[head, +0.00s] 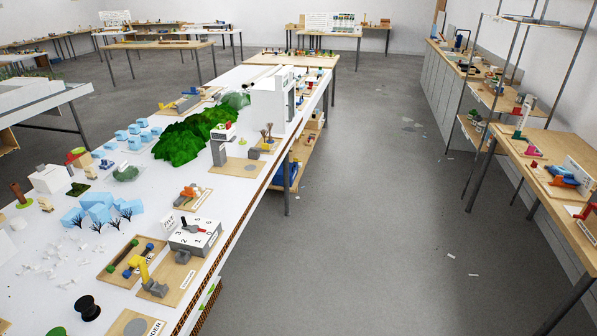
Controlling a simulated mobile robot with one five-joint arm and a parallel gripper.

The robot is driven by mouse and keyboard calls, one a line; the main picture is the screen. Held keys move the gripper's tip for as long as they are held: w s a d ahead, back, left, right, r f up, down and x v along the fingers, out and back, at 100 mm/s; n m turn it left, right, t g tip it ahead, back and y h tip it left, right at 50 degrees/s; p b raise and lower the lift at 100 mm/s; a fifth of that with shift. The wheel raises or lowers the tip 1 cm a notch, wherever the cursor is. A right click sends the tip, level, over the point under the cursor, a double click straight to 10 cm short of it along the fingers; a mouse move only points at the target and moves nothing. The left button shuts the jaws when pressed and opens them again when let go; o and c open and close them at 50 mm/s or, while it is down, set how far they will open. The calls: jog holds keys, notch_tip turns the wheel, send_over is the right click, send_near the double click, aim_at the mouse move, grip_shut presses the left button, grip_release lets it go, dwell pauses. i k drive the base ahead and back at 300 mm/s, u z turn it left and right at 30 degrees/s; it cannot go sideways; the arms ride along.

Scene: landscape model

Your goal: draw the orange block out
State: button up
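A small orange piece (189,191) sits with grey pieces on a wooden board (206,196) near the right edge of the long white table. It is too small to tell whether it is a block set into something or a loose part. My gripper is not in view.
The white table (232,190) holds green hills (185,143), a grey numbered box (195,237), a yellow jointed model (145,270), blue blocks (95,208) and a white tower (275,100). Grey floor (380,220) lies open between it and the right-hand benches (540,165).

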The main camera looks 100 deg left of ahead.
aim_at(189, 192)
jog(key=z, duration=2.5)
jog(key=k, duration=2.65)
jog(key=z, duration=2.5)
